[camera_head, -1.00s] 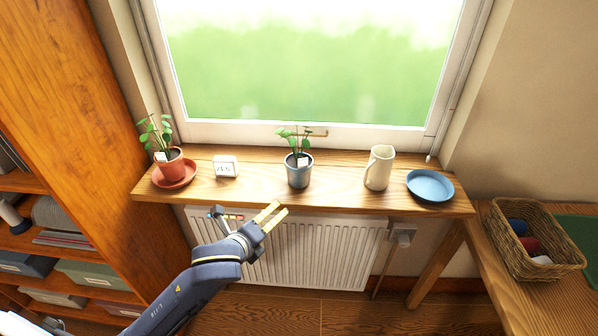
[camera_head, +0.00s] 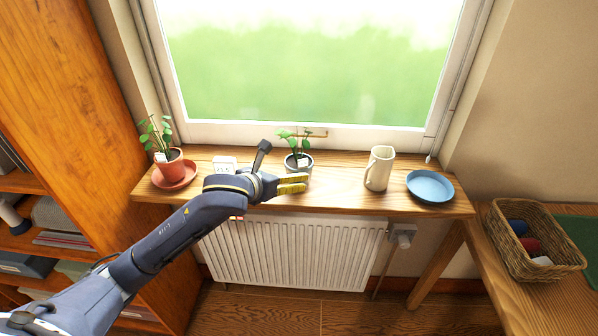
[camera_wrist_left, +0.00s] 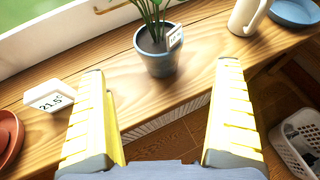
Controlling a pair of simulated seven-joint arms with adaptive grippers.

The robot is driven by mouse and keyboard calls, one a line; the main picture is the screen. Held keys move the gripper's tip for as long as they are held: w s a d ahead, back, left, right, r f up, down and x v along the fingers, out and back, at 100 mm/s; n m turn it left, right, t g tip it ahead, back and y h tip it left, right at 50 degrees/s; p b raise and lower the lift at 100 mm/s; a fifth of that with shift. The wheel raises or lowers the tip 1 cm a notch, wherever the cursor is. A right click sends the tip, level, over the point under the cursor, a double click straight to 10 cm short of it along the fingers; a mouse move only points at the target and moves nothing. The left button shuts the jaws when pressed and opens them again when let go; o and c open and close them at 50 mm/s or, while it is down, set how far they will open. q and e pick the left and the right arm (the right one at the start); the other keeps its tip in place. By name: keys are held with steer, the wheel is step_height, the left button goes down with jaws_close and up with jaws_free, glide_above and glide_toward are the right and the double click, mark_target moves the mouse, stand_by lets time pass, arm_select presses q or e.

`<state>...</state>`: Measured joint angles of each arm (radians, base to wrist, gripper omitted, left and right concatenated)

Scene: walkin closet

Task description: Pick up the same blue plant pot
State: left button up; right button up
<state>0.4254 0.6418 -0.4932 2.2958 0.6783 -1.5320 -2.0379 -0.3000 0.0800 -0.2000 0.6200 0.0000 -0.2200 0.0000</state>
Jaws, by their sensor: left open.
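The blue-grey plant pot (camera_head: 291,162) with a leafy plant and a small white tag stands upright on the wooden windowsill shelf. It also shows in the left wrist view (camera_wrist_left: 158,62), beyond and between my fingertips. My left gripper (camera_head: 293,183) is in front of the pot at the shelf's front edge and hides its lower part. In the left wrist view the two yellow fingers (camera_wrist_left: 160,100) are wide apart with nothing between them. The pot is apart from the fingers. My right gripper is not in view.
On the shelf (camera_head: 340,195) a terracotta pot (camera_head: 172,170) on a saucer and a small white display (camera_head: 224,163) stand left. A cream mug (camera_head: 379,168) and a blue plate (camera_head: 430,186) stand right. A wicker basket (camera_head: 530,265) is far right. The window is behind.

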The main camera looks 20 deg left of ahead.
mark_target(299, 165)
arm_select(q)
steer(key=shift+x, duration=6.45)
steer(key=shift+r, duration=0.1)
steer(key=c, duration=1.4)
steer(key=shift+c, duration=0.8)
steer(key=shift+r, duration=0.15)
